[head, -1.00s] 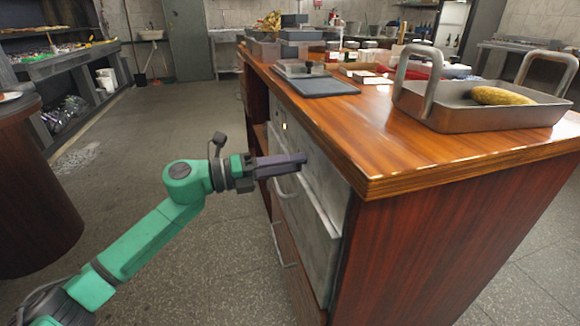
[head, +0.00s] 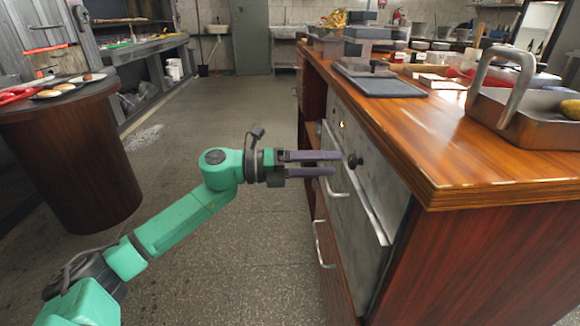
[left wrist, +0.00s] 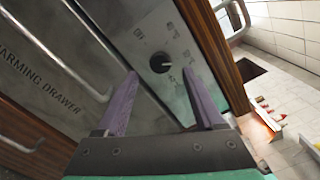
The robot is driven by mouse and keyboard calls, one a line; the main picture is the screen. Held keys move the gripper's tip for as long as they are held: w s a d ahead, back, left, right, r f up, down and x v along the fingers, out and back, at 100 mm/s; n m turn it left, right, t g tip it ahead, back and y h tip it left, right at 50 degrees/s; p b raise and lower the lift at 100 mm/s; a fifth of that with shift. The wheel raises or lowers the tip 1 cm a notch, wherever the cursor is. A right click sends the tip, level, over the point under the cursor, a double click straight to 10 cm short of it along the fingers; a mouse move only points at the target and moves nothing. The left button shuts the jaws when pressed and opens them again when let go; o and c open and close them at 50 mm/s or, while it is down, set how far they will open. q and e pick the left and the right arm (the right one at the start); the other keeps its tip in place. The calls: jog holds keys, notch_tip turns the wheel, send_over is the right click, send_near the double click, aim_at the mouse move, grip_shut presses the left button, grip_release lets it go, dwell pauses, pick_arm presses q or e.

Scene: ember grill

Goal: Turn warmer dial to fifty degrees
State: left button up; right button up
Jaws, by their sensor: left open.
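The warmer dial (head: 354,160) is a small black knob on the grey metal front panel of the wooden counter. In the left wrist view the dial (left wrist: 160,62) shows a light pointer mark and has printed symbols around it. My left gripper (head: 340,163) is open, its two purple-grey fingers pointing at the panel, just left of the dial in the head view. In the left wrist view the dial lies ahead, between the open fingers (left wrist: 162,95) and apart from them. The warming drawer (left wrist: 50,65) carries its name in print. My right gripper is not in view.
Drawer handles (head: 322,245) stick out below the panel. The wooden countertop (head: 440,150) overhangs it and bears a metal roasting pan (head: 530,120) and a dark board (head: 380,84). A round table (head: 70,150) stands at the left, with open floor between.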

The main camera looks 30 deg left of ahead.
pick_arm(q)
jog(key=v, duration=1)
jog(key=shift+b, duration=0.35)
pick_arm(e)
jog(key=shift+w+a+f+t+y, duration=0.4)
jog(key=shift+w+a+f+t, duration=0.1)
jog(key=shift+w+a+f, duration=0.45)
pick_arm(q)
jog(key=shift+s+a, duration=0.1)
jog(key=shift+s, duration=0.05)
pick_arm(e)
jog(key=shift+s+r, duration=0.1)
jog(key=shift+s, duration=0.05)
